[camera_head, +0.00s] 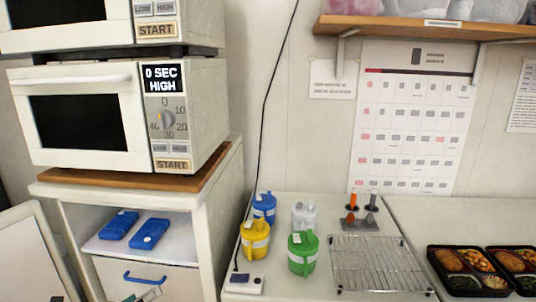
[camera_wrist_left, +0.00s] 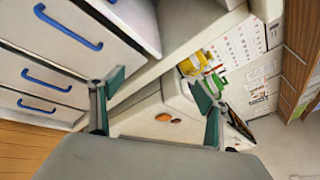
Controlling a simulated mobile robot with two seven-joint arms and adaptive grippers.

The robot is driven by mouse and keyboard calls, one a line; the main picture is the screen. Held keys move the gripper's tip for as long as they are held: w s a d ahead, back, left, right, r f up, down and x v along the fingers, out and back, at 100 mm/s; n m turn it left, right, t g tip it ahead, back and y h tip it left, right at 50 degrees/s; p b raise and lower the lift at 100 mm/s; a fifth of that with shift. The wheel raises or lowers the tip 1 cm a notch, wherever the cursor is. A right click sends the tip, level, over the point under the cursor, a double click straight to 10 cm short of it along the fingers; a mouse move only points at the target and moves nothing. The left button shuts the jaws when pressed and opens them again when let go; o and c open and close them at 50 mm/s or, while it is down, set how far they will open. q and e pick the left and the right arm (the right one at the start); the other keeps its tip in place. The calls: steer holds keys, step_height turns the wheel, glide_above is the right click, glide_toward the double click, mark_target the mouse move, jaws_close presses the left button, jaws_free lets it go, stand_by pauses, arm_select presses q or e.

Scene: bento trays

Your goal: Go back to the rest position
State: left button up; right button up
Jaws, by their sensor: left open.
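My left gripper (camera_wrist_left: 158,92) shows in the left wrist view with its two green-tipped fingers wide apart and nothing between them. In the head view only a small greenish tip, probably of this gripper (camera_head: 143,295), shows at the bottom left, in front of the drawer. My right gripper is in neither view.
A microwave (camera_head: 75,77) stands on a cabinet with a blue-handled drawer (camera_head: 120,268). Blue, white, yellow and green (camera_head: 303,265) jugs stand on the counter beside a wire rack (camera_head: 375,285). Filled bento trays (camera_head: 430,262) lie at the right. Counter right of the rack is partly bare.

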arm_select(q)
steer(key=s+d+f+n+g+y, duration=0.1)
steer(key=s+d+f+n+y, duration=0.1)
steer(key=s+d+f+n, duration=0.4)
steer(key=s+d+f+n+g+y, duration=0.1)
steer(key=s+d+f+n, duration=0.5)
steer(key=s+f+n, duration=0.6)
step_height(320, 180, down, 6)
steer(key=n+g, duration=0.1)
steer(key=n, duration=1)
steer(key=shift+s+y, duration=0.25)
steer(key=shift+y, duration=0.15)
